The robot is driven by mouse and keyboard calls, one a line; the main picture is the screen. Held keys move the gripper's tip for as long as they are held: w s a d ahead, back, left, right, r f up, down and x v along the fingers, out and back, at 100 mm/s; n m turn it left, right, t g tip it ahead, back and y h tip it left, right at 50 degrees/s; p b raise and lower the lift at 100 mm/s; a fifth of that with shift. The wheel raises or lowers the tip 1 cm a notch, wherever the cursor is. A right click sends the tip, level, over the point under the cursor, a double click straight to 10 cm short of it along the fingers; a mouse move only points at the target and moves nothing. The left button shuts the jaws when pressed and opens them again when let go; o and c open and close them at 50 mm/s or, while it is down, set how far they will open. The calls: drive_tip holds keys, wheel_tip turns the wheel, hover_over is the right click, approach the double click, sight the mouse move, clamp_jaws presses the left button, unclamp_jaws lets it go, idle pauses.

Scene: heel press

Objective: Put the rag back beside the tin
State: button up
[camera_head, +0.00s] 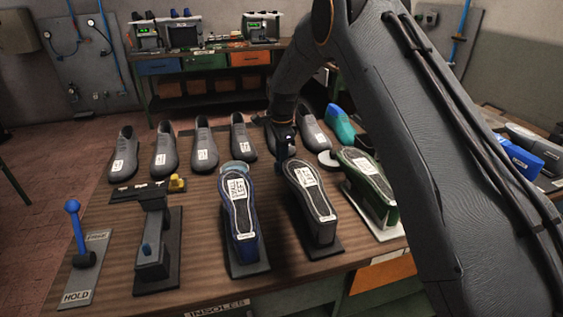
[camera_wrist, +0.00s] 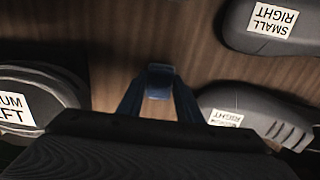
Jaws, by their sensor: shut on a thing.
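My gripper (camera_head: 283,158) hangs low over the wooden table, behind the row of soles. In the wrist view my gripper (camera_wrist: 160,85) has its blue fingers brought together. A small blue piece (camera_wrist: 161,71) shows at their tips; I take it for the rag, though its shape is mostly hidden. A low round grey-white disc (camera_head: 328,160), which looks like the tin, stands to the right of my gripper. It is partly covered by the soles in front, and I cannot make it out in the wrist view.
Upturned shoes on stands, such as a blue-edged one (camera_head: 240,215) and a black one (camera_head: 312,200), stand close in front. A blue-knobbed lever (camera_head: 75,235) stands at left.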

drive_tip(key=shift+f, duration=0.2)
drive_tip(key=o, duration=1.1)
drive_tip(key=shift+r, duration=0.1)
wheel_tip(320, 180, up, 12)
drive_tip(key=b, duration=0.4)
drive_tip(key=shift+r, duration=0.15)
